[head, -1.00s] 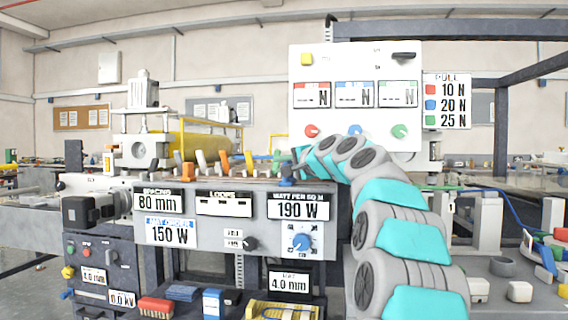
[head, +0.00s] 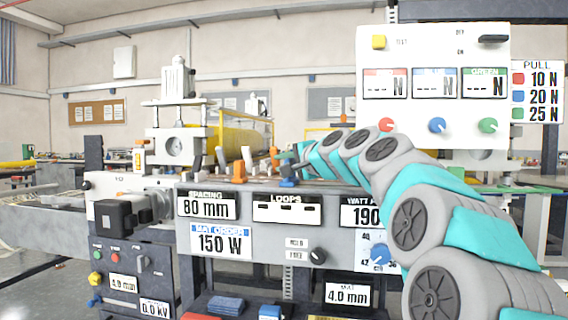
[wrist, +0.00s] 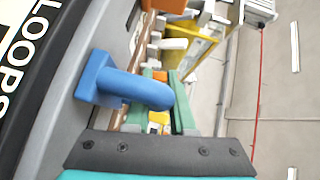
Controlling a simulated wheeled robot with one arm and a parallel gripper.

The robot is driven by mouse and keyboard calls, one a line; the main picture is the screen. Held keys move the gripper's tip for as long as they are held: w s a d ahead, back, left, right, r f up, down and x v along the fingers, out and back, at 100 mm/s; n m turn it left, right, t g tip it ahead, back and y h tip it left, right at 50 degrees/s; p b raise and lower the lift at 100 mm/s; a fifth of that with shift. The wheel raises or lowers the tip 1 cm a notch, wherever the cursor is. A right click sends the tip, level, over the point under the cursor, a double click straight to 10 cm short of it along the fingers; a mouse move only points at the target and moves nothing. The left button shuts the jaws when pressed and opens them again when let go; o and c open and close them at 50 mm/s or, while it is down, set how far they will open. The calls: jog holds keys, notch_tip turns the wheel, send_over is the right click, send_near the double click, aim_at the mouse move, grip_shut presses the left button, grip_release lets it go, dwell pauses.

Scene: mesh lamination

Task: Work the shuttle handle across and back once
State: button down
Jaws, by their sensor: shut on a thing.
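The blue shuttle handle (head: 288,176) stands at the top edge of the grey control panel (head: 272,235), above the LOOPS display (head: 287,208). In the wrist view the blue handle (wrist: 120,86) is a bent bar on a square base, its rounded end between my green fingers. My gripper (head: 300,157) reaches it from the right and is shut on it; it also shows in the wrist view (wrist: 160,100). The LOOPS display shows only dashes. My arm hides part of the panel's right side.
Orange and white pegs (head: 240,171) line the panel's top edge near the handle. A white box (head: 432,85) with coloured knobs stands behind my arm. A yellow roller (head: 240,132) lies behind the pegs. A black-fronted unit (head: 123,216) juts out at left.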

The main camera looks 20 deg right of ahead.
aim_at(292, 161)
jog(key=shift+a, duration=0.15)
jog(key=c, duration=0.8)
grip_release()
jog(key=shift+w+a, duration=0.1)
jog(key=shift+o, duration=0.2)
jog(key=shift+b+v, duration=0.35)
jog(key=shift+v, duration=3.55)
